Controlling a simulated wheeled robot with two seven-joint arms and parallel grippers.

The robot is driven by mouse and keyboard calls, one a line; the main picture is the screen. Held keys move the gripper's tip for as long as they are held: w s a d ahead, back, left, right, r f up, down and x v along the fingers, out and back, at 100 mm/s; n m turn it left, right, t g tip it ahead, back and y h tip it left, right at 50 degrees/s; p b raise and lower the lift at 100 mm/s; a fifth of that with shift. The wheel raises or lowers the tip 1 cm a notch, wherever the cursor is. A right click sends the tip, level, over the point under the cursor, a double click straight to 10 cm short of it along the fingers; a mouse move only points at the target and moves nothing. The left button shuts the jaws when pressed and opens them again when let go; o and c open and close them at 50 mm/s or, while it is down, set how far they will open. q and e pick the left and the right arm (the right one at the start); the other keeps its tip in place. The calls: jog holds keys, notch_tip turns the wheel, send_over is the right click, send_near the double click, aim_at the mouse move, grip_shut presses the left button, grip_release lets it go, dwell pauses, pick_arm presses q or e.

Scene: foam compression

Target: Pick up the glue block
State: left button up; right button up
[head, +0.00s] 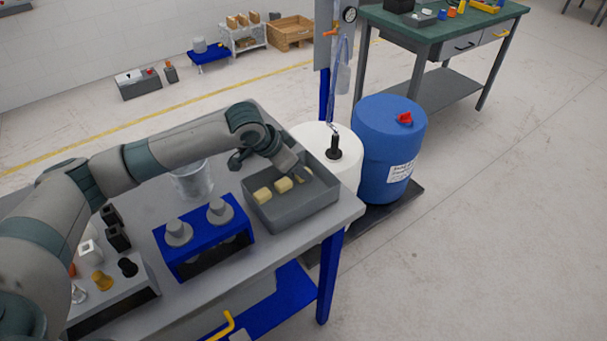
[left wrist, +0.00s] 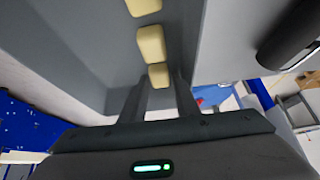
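Three pale yellow glue blocks lie in a row in a grey open bin (head: 290,212) on the table. The left one (head: 262,196) and the middle one (head: 283,184) show clearly in the head view; the third is mostly hidden by my gripper. My left gripper (head: 300,172) reaches down into the bin at the third block. In the left wrist view its two fingers (left wrist: 160,82) are apart, with the nearest block (left wrist: 158,75) between or just beyond the tips. I cannot tell whether they touch it. The other two blocks (left wrist: 152,45) lie farther off. My right gripper is out of view.
A blue stand with two grey knobs (head: 205,238) and a clear beaker (head: 192,180) stand left of the bin. A white drum (head: 345,170) and a blue drum (head: 388,150) stand just beyond the table's right end. The bin walls surround the blocks closely.

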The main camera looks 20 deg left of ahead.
pick_arm(q)
jog(key=c, duration=0.7)
jog(key=shift+r, duration=0.15)
